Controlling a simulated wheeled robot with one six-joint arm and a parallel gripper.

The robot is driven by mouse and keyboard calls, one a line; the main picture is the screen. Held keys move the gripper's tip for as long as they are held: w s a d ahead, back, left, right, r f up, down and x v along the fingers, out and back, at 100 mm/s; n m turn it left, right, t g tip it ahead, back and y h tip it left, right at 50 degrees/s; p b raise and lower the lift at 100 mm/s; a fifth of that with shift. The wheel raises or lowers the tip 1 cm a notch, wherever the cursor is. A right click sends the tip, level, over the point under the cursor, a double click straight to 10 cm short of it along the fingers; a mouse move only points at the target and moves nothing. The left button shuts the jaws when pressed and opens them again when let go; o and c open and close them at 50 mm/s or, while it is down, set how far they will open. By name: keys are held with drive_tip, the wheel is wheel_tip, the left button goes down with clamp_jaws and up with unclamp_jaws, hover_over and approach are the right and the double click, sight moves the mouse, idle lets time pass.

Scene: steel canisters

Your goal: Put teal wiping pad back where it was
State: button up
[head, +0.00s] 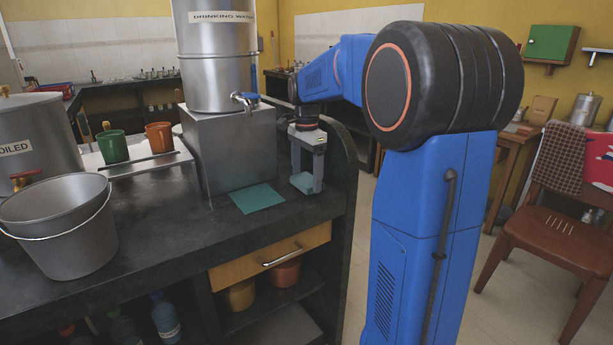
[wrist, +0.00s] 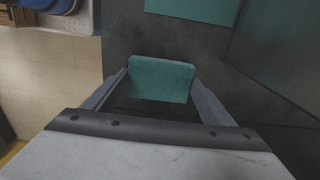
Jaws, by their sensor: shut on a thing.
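My gripper (head: 306,187) points down at the right end of the dark counter, beside the steel block under the water dispenser. It is shut on the teal wiping pad (wrist: 161,79), which sits between its two fingers in the wrist view. In the head view a small part of the pad (head: 303,181) shows between the fingers. I cannot tell whether the pad touches the counter. A flat teal sheet (head: 257,198) lies on the counter just left of my gripper. It also shows at the top of the wrist view (wrist: 195,9).
The steel dispenser (head: 217,55) stands on a steel block (head: 230,150) behind the sheet. A raised dark end panel (head: 343,160) edges the counter on the right. A steel bucket (head: 62,235) and green and orange mugs (head: 159,137) stand left. The counter front is clear.

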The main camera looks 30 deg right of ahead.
sight(306, 180)
drive_tip(key=shift+f, duration=0.15)
drive_tip(key=o, duration=1)
wheel_tip(306, 180, up, 12)
drive_tip(key=s+a+f+n+t, duration=0.1)
drive_tip(key=s+a+f+n, duration=0.3)
drive_tip(key=s, duration=0.4)
drive_tip(key=s+a+f+n+t, duration=0.1)
drive_tip(key=s+a+f+n, duration=0.1)
drive_tip(key=s+a+n, duration=0.45)
drive_tip(key=s+a+f+n+t, duration=0.1)
drive_tip(key=s+f+n, duration=0.1)
drive_tip(key=s+f, duration=0.2)
drive_tip(key=s+a+f+n+t, duration=0.1)
drive_tip(key=s+a+f+n, duration=0.1)
drive_tip(key=s+f, duration=0.3)
drive_tip(key=s+a+f+n, duration=0.2)
drive_tip(key=s+f+n, duration=0.1)
drive_tip(key=s, duration=0.3)
drive_tip(key=shift+s+a+f+t, duration=0.1)
drive_tip(key=shift+s+f+t, duration=0.1)
drive_tip(key=shift+f, duration=0.25)
drive_tip(key=shift+s+f+t, duration=0.15)
drive_tip(key=shift+f+t, duration=0.05)
drive_tip(key=shift+f, duration=0.25)
